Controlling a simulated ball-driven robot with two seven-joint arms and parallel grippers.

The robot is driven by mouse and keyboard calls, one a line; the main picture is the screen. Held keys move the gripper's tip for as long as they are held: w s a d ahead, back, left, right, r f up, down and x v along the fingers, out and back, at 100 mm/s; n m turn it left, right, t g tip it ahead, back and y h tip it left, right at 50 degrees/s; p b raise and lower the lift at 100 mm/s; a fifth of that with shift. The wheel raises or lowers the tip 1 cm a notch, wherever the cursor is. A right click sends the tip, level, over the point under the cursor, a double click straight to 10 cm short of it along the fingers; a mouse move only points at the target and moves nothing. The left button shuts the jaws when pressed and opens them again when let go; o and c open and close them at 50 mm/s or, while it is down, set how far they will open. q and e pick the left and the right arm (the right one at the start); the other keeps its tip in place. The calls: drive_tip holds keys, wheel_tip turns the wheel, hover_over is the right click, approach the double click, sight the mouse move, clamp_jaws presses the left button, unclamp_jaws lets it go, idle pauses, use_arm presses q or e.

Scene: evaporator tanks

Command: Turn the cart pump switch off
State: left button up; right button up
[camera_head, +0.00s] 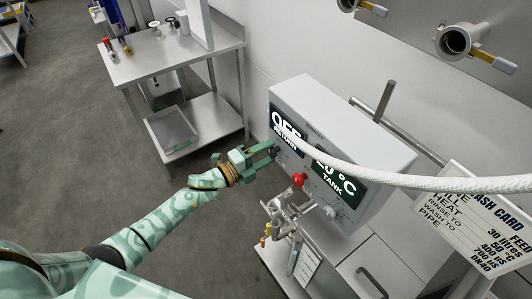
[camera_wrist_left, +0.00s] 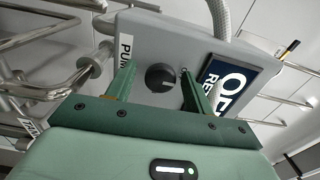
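The cart's grey control box (camera_head: 345,120) stands right of centre in the head view. My left gripper (camera_head: 273,150) reaches its front face from the left. In the left wrist view, a round black knob (camera_wrist_left: 160,77) sits beside a "PUMP" label (camera_wrist_left: 125,48) that is partly hidden. My left gripper (camera_wrist_left: 157,70) is open there, one finger on each side of the knob, with gaps visible. The knob is hidden in the head view. The box's display (camera_head: 285,125) reads OFF above RETURN; it also shows in the left wrist view (camera_wrist_left: 232,84). My right gripper is not in view.
A red button (camera_head: 299,179) sits on the box face. A white hose (camera_head: 420,182) crosses in front of the box. Metal pipe fittings (camera_head: 283,214) stand below it. A steel table (camera_head: 170,55) with a shelf stands at upper left. The floor at left is clear.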

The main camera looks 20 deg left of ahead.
use_arm(q)
drive_tip(key=v, duration=1.6)
drive_tip(key=shift+a, duration=0.15)
drive_tip(key=shift+s, duration=0.1)
